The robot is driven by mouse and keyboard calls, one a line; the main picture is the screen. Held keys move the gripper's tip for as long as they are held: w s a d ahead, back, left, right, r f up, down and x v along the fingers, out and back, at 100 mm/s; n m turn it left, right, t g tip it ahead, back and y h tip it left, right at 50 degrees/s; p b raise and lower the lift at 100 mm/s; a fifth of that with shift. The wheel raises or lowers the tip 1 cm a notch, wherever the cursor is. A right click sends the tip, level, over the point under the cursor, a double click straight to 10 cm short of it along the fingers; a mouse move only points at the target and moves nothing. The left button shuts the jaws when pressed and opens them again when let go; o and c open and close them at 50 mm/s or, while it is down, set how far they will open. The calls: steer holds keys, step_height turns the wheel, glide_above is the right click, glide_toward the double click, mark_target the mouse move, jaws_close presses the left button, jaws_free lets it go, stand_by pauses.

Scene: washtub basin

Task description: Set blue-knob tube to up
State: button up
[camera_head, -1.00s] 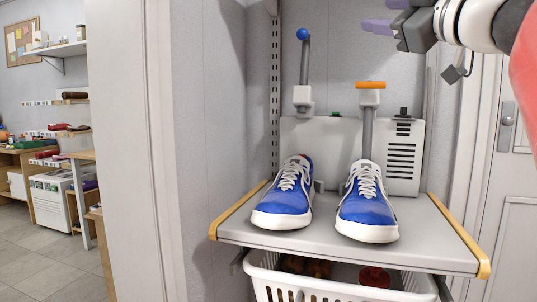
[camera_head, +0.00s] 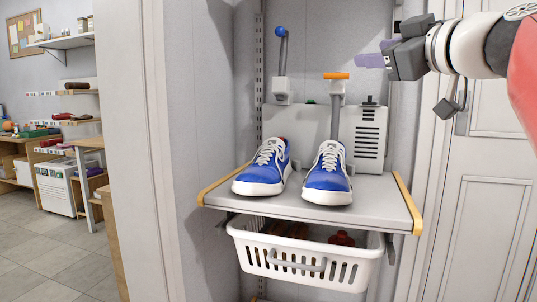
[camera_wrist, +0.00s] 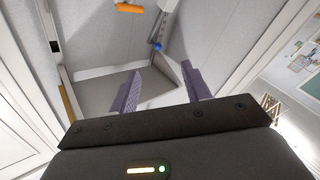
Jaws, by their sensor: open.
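The blue-knob tube (camera_head: 283,56) is a thin grey tube rising from a white wall bracket (camera_head: 283,91), with its round blue knob (camera_head: 281,32) at the top. It stands nearly upright. The blue knob also shows in the wrist view (camera_wrist: 157,47), beyond the gap between my fingers. My gripper (camera_head: 368,60) is open and empty, its purple fingers pointing left, at the upper right and apart from the tube. In the wrist view my gripper (camera_wrist: 160,69) has its two purple fingers spread apart.
An orange-handled tube (camera_head: 337,76) hangs down from another bracket, right of the blue one. Blue shoes (camera_head: 263,168) stand on a grey shelf (camera_head: 380,192) before a vented grey box (camera_head: 368,140). A white basket (camera_head: 300,262) hangs below. A wall edge is at left, a door at right.

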steer(key=s+a+f+m+g+h, duration=0.1)
steer(key=s+f, duration=0.5)
steer(key=f, duration=1)
steer(key=s+a+f+m+g+h, duration=0.1)
steer(key=s+f+m+g+h, duration=0.3)
steer(key=f, duration=1.3)
steer(key=s+a+f+m+g+h, duration=0.1)
steer(key=s+f+m+g, duration=0.4)
steer(key=s+f, duration=0.5)
step_height(320, 180, down, 8)
steer(key=shift+s+a+r+g+h, duration=0.25)
steer(key=shift+g+h, duration=0.45)
steer(key=shift+g, duration=0.2)
